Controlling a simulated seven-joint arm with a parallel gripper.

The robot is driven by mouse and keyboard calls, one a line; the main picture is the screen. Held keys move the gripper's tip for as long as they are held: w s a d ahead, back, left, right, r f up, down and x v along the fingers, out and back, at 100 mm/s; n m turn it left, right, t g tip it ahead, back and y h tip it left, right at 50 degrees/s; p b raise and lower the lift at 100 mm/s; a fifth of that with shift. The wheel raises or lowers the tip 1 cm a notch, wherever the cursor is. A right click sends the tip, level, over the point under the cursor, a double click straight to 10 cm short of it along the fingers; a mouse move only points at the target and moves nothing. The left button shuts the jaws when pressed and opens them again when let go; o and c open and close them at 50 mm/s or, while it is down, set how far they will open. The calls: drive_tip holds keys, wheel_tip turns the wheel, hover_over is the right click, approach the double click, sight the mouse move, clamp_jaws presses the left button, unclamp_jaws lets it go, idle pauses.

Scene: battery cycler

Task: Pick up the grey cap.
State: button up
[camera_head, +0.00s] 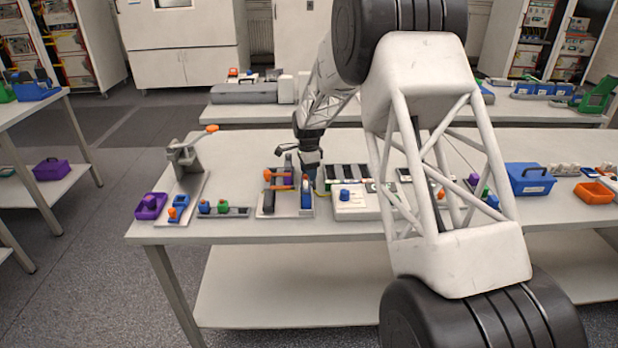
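My gripper (311,169) is small and dark in the head view. It points down over the table, at the back right of a grey fixture (267,211) with orange and blue parts. The fingertips are too small and too hidden to tell whether they are open or shut, or whether they touch anything. I cannot single out the grey cap for sure. The area around the fingertips is crowded, and my arm covers part of the table to the right.
A white box with a blue knob (345,194) stands right of the fixture. A strip with green and blue knobs (222,209), a press with an orange handle (184,160) and a purple bin (151,207) stand left. A blue case (529,180) and orange tray (594,193) stand far right.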

clamp_jaws()
drive_tip(key=shift+r, duration=0.15)
wheel_tip(320, 180, up, 10)
idle(0.9)
drive_tip(key=shift+s, duration=0.1)
idle(0.5)
drive_tip(key=s+r, duration=0.2)
drive_tip(key=s, duration=0.4)
drive_tip(key=s+a+r, duration=0.1)
drive_tip(key=s+r, duration=0.2)
drive_tip(key=s, duration=0.4)
drive_tip(key=shift+s+a+r, duration=0.15)
drive_tip(key=shift+a+r, duration=0.1)
drive_tip(key=shift+r, duration=0.05)
